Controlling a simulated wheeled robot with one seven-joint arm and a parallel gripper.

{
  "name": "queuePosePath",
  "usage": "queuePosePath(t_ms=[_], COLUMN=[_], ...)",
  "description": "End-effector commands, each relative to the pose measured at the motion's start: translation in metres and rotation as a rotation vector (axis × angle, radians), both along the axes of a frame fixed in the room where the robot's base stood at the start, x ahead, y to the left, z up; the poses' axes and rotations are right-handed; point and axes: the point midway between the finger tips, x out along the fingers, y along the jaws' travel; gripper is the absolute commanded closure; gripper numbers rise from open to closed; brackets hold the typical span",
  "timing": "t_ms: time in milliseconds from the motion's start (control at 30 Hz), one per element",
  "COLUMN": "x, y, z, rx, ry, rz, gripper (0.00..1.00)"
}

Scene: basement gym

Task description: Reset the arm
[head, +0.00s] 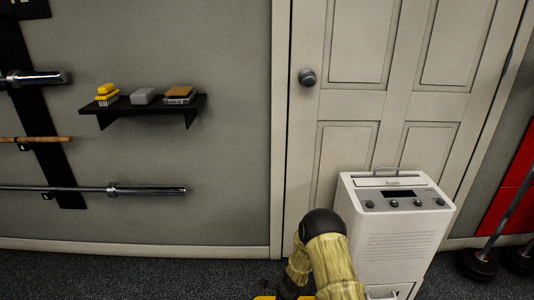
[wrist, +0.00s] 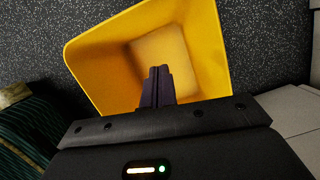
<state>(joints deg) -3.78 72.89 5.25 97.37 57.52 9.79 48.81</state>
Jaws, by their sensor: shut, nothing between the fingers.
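My gripper (wrist: 158,86) shows in the wrist view with its two dark fingers shut together and nothing between them. It points down over the open mouth of a yellow bin (wrist: 205,50), which stands on the dark floor and looks empty. In the head view my arm bends at the bottom centre, and the gripper itself is hidden there. Only a thin yellow edge (head: 265,298) shows at the bottom of that view, beside my arm.
A white dehumidifier-like machine (head: 395,235) stands just right of my arm, before a closed white door (head: 345,130). A black wall shelf (head: 150,108) holds small items. Barbells (head: 145,190) hang on the left wall. Dark floor (head: 130,275) is clear at the left.

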Motion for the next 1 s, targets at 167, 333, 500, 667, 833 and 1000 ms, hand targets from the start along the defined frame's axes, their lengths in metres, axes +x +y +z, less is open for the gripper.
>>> queuePosePath(t_ms=[167,333,500,667,833,1000], x=[0.006,0.0,-0.014,-0.035,-0.065,-0.1], y=[-0.008,-0.02,-0.033,-0.047,-0.062,-0.077], z=[0.058,0.124,0.186,0.24,0.29,0.334], rx=[-0.019,-0.053,-0.095,-0.144,-0.204,-0.267], ry=[-0.064,-0.134,-0.196,-0.246,-0.289,-0.319], rz=[0.169,0.394,0.617,0.821,1.036,1.246], gripper=[1.0,1.0,1.0,1.0,1.0,1.0])
